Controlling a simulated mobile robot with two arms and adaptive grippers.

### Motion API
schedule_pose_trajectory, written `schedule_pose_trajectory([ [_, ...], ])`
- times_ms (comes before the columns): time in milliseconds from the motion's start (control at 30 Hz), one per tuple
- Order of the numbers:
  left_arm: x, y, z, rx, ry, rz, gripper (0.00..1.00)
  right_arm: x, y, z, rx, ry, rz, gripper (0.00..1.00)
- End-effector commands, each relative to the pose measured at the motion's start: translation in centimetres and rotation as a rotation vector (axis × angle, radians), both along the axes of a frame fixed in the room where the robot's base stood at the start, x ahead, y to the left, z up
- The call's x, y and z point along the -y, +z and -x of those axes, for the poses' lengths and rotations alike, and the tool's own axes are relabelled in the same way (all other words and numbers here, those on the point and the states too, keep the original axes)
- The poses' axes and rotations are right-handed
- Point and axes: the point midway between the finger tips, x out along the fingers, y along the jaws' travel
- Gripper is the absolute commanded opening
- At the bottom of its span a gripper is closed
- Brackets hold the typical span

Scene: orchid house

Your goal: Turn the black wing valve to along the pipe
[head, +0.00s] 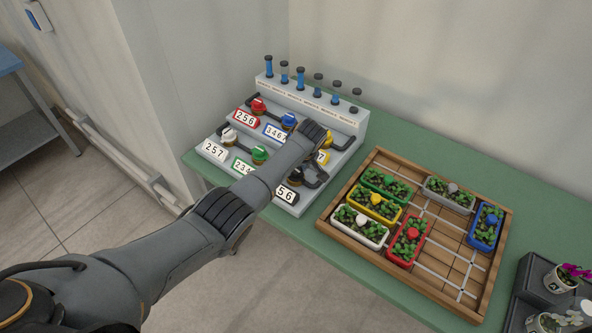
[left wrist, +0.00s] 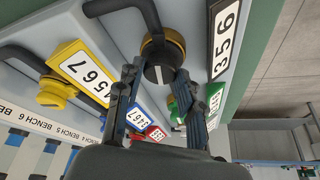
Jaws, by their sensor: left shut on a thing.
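The black wing valve (left wrist: 161,62) is on the grey valve panel (left wrist: 205,12), beside a label reading 356 (left wrist: 225,38). In the left wrist view it shows a dark top with a pale mark and a brass-coloured collar. My left gripper (left wrist: 158,78) is shut on this valve, one finger on each side. The fingers hide part of the wing, so I cannot tell its angle to the pipe (left wrist: 145,10). In the head view my left arm reaches over the panel and mostly covers the gripper. My right gripper is not in view.
Other valves stand close by: red (head: 258,105), blue (head: 288,120), white (head: 228,135), green (head: 259,154) and yellow (left wrist: 52,95). Several blue-marked tubes line the panel's back. A wooden tray (head: 337,232) of planted pots sits right on the green bench (head: 420,140).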

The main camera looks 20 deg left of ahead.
Motion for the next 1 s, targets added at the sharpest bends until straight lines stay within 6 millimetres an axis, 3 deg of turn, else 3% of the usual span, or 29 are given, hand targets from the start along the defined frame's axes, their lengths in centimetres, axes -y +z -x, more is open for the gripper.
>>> schedule_pose_trajectory([
  [400,0.1,-0.1,-0.1,0.000,0.161,0.001,0.06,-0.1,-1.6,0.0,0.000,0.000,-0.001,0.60],
  [900,0.1,0.0,-0.1,0.000,0.177,0.002,0.06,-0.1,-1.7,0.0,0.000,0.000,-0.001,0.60],
  [933,0.1,0.0,-0.1,0.000,0.177,0.002,0.41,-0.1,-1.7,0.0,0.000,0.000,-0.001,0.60],
  [1000,0.1,0.0,-0.1,0.000,0.177,0.002,0.55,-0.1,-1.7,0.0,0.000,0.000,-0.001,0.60],
])
